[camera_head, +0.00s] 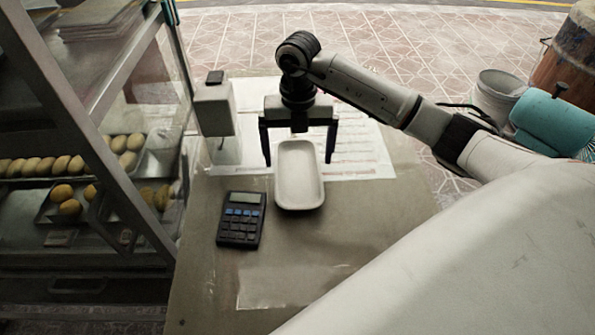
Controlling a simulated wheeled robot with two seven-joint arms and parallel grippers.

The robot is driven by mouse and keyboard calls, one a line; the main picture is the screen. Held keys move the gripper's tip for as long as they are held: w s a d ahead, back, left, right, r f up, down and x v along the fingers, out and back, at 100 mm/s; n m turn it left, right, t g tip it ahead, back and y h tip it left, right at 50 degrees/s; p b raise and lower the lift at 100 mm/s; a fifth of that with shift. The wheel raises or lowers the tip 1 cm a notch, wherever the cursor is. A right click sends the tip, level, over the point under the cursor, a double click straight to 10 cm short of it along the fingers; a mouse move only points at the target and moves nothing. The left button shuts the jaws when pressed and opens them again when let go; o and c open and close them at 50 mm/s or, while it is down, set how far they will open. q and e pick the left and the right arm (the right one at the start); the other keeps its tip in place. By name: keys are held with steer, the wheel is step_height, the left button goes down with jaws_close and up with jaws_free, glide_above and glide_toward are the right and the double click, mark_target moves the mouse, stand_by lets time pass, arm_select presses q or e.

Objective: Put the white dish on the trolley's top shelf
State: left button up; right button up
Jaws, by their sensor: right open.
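The white dish (299,184), a shallow rounded rectangle, lies on the brown table (340,235), its far end at the edge of a printed paper sheet. My right gripper (298,163) is open, pointing down over the dish's far end, with one dark finger on each side. Gaps show between the fingers and the dish; I cannot tell how high the fingertips are above the table. My left gripper is not in view. I cannot make out a trolley or its top shelf in this view.
A dark calculator (241,219) lies just left of the dish. A pale grey boxy object (214,108) stands at the table's far left. A glass-fronted case (112,190) with trays of buns is at left. The table's near middle is mostly clear.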

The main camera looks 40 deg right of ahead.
mark_target(298, 175)
steer(key=shift+f, duration=1.95)
steer(key=shift+r, duration=0.1)
steer(key=c, duration=1.2)
